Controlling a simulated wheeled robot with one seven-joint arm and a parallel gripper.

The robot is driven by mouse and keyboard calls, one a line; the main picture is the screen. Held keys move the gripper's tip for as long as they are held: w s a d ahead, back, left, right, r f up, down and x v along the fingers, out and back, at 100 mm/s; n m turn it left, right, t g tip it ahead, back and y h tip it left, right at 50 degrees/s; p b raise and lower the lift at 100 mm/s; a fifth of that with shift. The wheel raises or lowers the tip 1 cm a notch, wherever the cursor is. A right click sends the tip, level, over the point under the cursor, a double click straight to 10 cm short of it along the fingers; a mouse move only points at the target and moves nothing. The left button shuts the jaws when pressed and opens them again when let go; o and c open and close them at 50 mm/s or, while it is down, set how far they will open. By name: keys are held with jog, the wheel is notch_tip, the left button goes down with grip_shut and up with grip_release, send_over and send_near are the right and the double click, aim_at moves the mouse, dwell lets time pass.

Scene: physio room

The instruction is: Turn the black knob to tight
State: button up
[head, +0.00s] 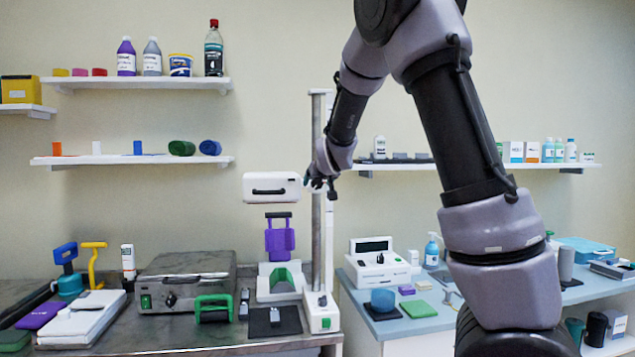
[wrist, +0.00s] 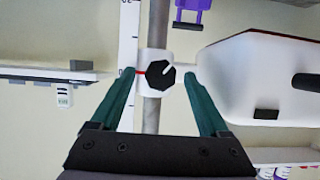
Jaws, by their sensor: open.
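The black knob (wrist: 155,76) sits on a white clamp block (wrist: 150,58) around a metal post. A white mark on the knob points to the upper right in the wrist view. A red line shows on the block at the knob's left. My gripper (wrist: 158,74) is open, with one green finger on each side of the knob. A small gap shows on both sides; I cannot tell how deep the fingertips reach. In the head view my gripper (head: 320,184) is at the post (head: 317,245), and the knob cannot be made out there.
A white box with a black handle (head: 271,187) is beside the post, close to my gripper. A purple holder (head: 280,238) is below it. A scale strip (wrist: 127,35) runs along the post. A metal-topped box (head: 188,280) and several small items crowd the bench below.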

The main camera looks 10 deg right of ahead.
jog(key=shift+w, duration=0.1)
grip_shut()
